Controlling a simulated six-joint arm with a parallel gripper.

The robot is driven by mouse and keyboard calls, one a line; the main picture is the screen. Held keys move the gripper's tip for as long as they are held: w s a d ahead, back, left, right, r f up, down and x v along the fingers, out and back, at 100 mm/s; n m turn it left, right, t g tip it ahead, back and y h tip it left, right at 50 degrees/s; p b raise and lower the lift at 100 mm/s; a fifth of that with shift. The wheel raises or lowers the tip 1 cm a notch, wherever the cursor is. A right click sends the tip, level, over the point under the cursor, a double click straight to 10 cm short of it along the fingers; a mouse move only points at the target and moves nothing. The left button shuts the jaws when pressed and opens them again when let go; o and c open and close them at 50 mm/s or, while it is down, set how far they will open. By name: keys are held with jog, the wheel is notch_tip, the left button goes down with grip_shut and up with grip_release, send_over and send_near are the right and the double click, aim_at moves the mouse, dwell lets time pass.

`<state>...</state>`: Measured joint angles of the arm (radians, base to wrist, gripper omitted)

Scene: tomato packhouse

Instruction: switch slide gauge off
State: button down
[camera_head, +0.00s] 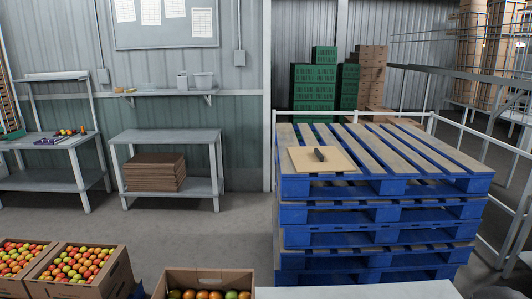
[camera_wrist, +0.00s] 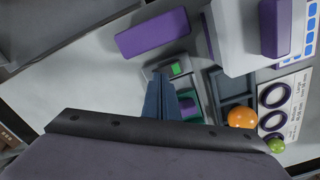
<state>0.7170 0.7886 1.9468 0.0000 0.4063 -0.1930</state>
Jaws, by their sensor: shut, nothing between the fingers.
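My gripper (camera_wrist: 164,78) shows in the wrist view with its dark fingers together and nothing between them. Its tips are beside a small grey device (camera_wrist: 154,70) with a bright green patch on it. This may be the slide gauge, but I cannot tell for certain. Whether the tips touch it is unclear. A green and purple item (camera_wrist: 190,106) shows just right of the fingers, partly hidden by them. The gripper does not show in the head view. No slide gauge can be made out there; the small items on the left bench (camera_head: 32,142) are too small to identify.
Around the gripper are a purple block (camera_wrist: 153,33), a dark tray (camera_wrist: 235,88), an orange fruit (camera_wrist: 242,117), a green fruit (camera_wrist: 276,145) and a ring sizing card (camera_wrist: 291,92). Pale surface left of the fingers is clear. Blue pallets (camera_head: 382,213) stand at right in the head view.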

jog(key=shift+f+b, duration=0.45)
jog(key=shift+f, duration=0.25)
dwell(0.3)
notch_tip(320, 180, up, 7)
jog(key=p, duration=0.5)
jog(key=shift+p, duration=0.4)
jog(key=shift+r, duration=0.1)
dwell(0.3)
jog(key=w+a+r+n, duration=0.2)
jog(key=a+r, duration=0.4)
jog(key=a, duration=0.1)
jog(key=s+a+r+n, duration=0.2)
jog(key=s+a+r, duration=0.2)
jog(key=a, duration=0.5)
jog(key=s+a+r+n, duration=0.2)
jog(key=s+a+r, duration=0.3)
jog(key=a, duration=0.4)
jog(key=shift+s+a+r, duration=0.15)
jog(key=shift+a+r, duration=0.05)
jog(key=shift+r, duration=0.45)
